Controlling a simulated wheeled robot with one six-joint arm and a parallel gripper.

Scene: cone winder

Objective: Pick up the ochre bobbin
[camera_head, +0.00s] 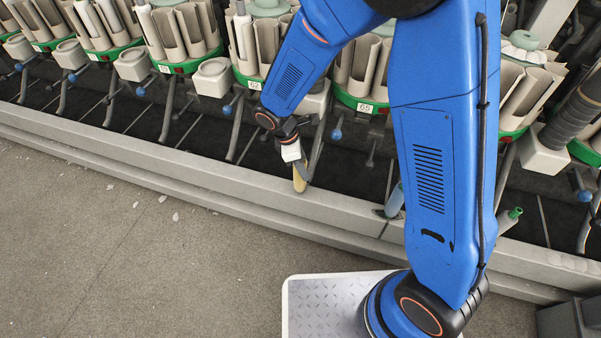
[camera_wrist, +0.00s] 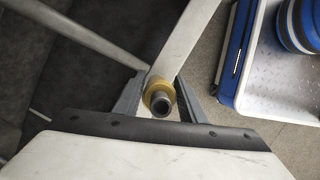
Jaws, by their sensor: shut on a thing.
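The ochre bobbin (camera_head: 300,178) is upright, or nearly so, at the inner edge of the grey ledge in the head view. In the wrist view the bobbin (camera_wrist: 160,98) shows end-on, with a yellowish ring around a dark grey tube end. My gripper (camera_head: 297,163) is above it and shut on its upper part. In the wrist view the two dark fingers of my gripper (camera_wrist: 160,105) lie on either side of the bobbin. Whether the bobbin's lower end touches the ledge or the trough cannot be told.
The grey ledge (camera_head: 150,172) runs along the machine's front. A blue bobbin (camera_head: 394,200) and a green-tipped one (camera_head: 510,219) stand along it to the right. Green-based holders (camera_head: 362,103) and grey rods (camera_head: 317,145) are behind my gripper. The floor (camera_head: 130,260) in front is open.

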